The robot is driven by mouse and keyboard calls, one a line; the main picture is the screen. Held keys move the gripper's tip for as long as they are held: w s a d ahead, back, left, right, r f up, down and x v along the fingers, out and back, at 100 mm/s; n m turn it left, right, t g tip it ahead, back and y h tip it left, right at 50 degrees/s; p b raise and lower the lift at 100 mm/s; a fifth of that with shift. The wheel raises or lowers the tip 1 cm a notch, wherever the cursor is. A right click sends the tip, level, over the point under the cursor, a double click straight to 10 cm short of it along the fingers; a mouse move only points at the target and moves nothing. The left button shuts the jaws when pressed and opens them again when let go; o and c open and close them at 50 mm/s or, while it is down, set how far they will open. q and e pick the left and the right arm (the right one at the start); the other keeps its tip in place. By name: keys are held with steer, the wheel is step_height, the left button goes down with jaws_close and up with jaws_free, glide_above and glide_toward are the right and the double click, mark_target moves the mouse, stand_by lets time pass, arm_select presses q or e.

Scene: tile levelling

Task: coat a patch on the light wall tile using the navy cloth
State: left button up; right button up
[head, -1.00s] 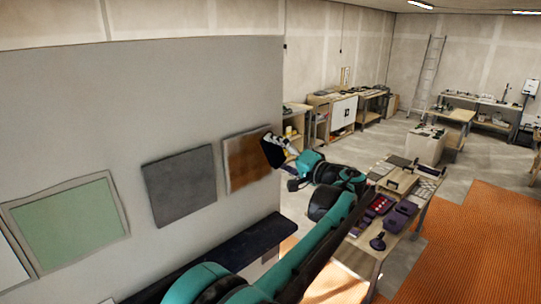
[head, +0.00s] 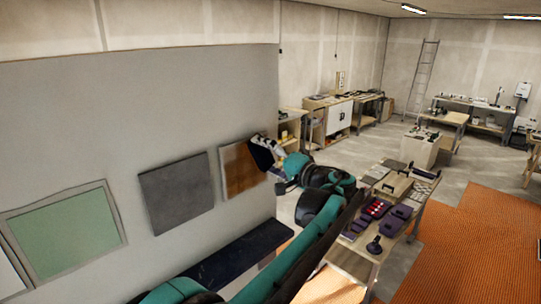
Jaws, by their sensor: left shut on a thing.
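My left gripper (head: 267,144) is shut on a dark, flat piece, likely the navy cloth (head: 260,157). It is at the upper right edge of a brown, patterned wall tile (head: 238,172) and overlaps that corner in the head view. I cannot tell whether the cloth touches the tile. Left of it hang a dark grey tile (head: 176,194) and a pale green tile (head: 65,233) with a grey border. A whitish tile (head: 10,275) is cut off at the left picture edge. My right gripper is not in view.
A dark ledge (head: 240,258) runs below the tiles. A wooden table (head: 398,239) with purple trays, blocks and tools stands right of my left arm. Orange flooring (head: 470,245) lies to the right. Workbenches and a ladder (head: 424,75) stand at the back.

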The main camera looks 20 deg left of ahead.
mark_target(226, 164)
arm_select(q)
steer(key=shift+s+a, duration=0.25)
steer(key=shift+s, duration=0.4)
steer(key=shift+s+a, duration=0.3)
steer(key=shift+s, duration=0.3)
steer(key=shift+s+a, duration=0.25)
steer(key=shift+s, duration=0.4)
steer(key=shift+s, duration=0.1)
steer(key=shift+s+a, duration=0.45)
steer(key=shift+s, duration=0.65)
steer(key=shift+s+a, duration=0.45)
steer(key=shift+s, duration=0.6)
steer(key=shift+s+a, duration=0.45)
steer(key=shift+s, duration=0.65)
steer(key=shift+w, duration=0.15)
steer(key=shift+d, duration=0.2)
steer(key=shift+d+f, duration=0.1)
steer(key=shift+d, duration=0.15)
steer(key=shift+v, duration=2.65)
